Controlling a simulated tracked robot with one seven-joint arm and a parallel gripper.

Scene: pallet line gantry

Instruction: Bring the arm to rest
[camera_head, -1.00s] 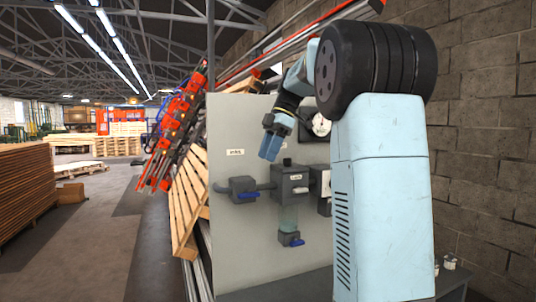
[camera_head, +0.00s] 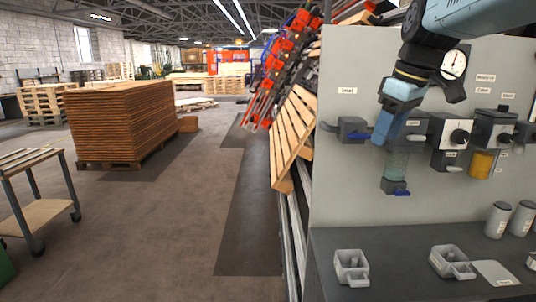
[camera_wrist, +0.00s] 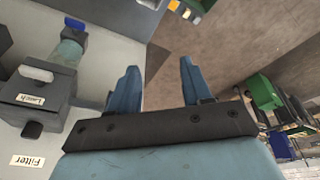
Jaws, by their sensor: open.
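My gripper (camera_head: 376,138) hangs from my arm at the right of the head view, pointing down and a little left in front of the grey panel (camera_head: 338,75). In the wrist view its two blue fingers (camera_wrist: 158,78) stand apart with nothing between them. A grey valve block with a blue handle, labelled Inlet, is just left of it in the head view. A clear tube (camera_head: 397,163) with a blue-handled valve (camera_head: 396,187) is below it. I cannot tell whether the gripper touches the panel parts.
A dark bench (camera_head: 410,240) under the panel holds small grey trays (camera_head: 351,268) and lidded canisters (camera_head: 498,219). A gauge (camera_head: 454,65) and an amber cup (camera_head: 481,165) are on the panel. A wooden pallet (camera_head: 292,137) leans at its left. Open floor (camera_head: 180,215) lies left, with a trolley (camera_head: 40,208) and stacked boards (camera_head: 122,122).

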